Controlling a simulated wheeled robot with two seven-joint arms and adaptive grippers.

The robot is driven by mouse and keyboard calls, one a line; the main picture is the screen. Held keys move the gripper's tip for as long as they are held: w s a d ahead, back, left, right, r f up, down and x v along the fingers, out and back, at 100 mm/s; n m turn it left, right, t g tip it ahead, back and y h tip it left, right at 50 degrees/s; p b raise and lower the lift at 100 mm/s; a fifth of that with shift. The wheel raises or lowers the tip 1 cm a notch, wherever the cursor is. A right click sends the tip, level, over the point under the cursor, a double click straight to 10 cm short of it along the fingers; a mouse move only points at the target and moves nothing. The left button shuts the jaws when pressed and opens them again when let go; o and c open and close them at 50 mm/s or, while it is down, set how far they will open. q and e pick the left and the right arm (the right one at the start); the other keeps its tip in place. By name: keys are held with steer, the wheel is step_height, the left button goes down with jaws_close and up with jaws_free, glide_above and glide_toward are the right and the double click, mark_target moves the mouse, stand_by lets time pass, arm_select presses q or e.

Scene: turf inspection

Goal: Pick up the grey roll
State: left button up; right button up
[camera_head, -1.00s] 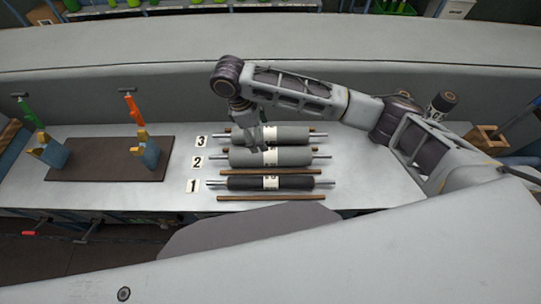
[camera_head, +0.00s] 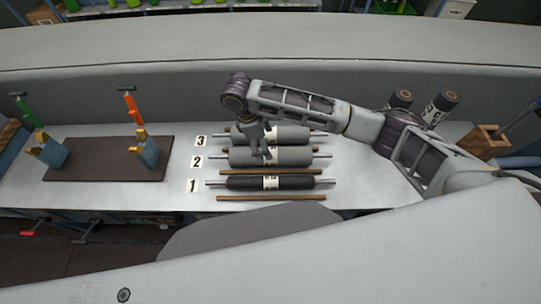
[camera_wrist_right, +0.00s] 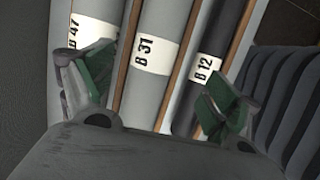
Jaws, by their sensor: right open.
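Three rolls lie side by side on the bench. The grey roll at label 2 (camera_head: 295,155) carries a white B 31 band, which shows in the right wrist view (camera_wrist_right: 150,50). Behind it lies another grey roll at label 3 (camera_head: 290,133), marked B 47 (camera_wrist_right: 88,35). In front is a dark roll at label 1 (camera_head: 300,182), marked B 12 (camera_wrist_right: 208,68). My right gripper (camera_head: 264,155) is open above the label 2 roll. In the wrist view its green-padded fingers are spread, with the B 31 roll between them. The gripper hides part of the rolls behind it. My left gripper is out of view.
Wooden strips (camera_head: 272,198) lie between and in front of the rolls. A dark mat (camera_head: 105,172) with blue-and-yellow stands is at the left. Two dark cylinders (camera_head: 440,105) and a wooden box (camera_head: 486,142) stand at the right. The bench between mat and labels is clear.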

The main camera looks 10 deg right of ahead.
steer(key=shift+x, duration=1.6)
steer(key=shift+w+p+x, duration=0.2)
steer(key=shift+x, duration=1.1)
steer(key=shift+w+p+x, duration=0.15)
steer(key=shift+x, duration=1.15)
steer(key=shift+a, duration=0.1)
steer(key=shift+w, duration=0.1)
steer(key=c, duration=1.9)
steer(key=shift+r, duration=0.15)
steer(key=shift+r, duration=4.9)
